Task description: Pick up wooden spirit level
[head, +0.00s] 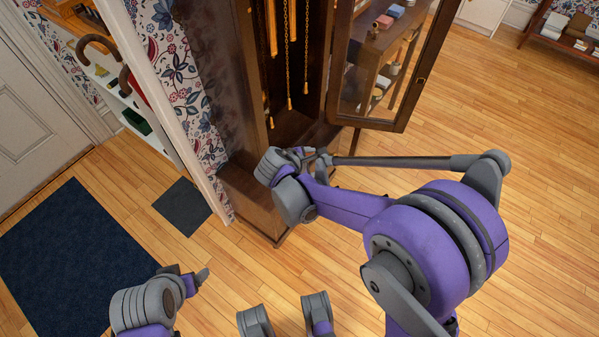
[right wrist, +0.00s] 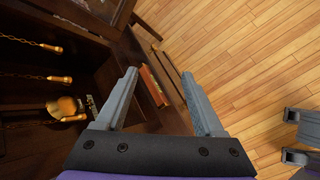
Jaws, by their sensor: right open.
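A narrow reddish-brown bar with a paler edge, which looks like the wooden spirit level (right wrist: 152,86), lies on the dark wooden floor of the open clock case (right wrist: 110,75). In the right wrist view my right gripper (right wrist: 165,88) is open, with one finger on each side of the bar's line of sight and nothing held. In the head view my right gripper (head: 312,157) is at the case's front opening, and I cannot make out the bar there. My left gripper (head: 196,281) is low at the left, away from the case; its jaw opening is unclear.
The glazed clock door (head: 383,65) stands open to the right. Chains and brass weights (head: 290,103) hang inside the case, near a round brass piece (right wrist: 65,108). Dark mats (head: 75,260) lie at left beside a shelf with canes (head: 100,45).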

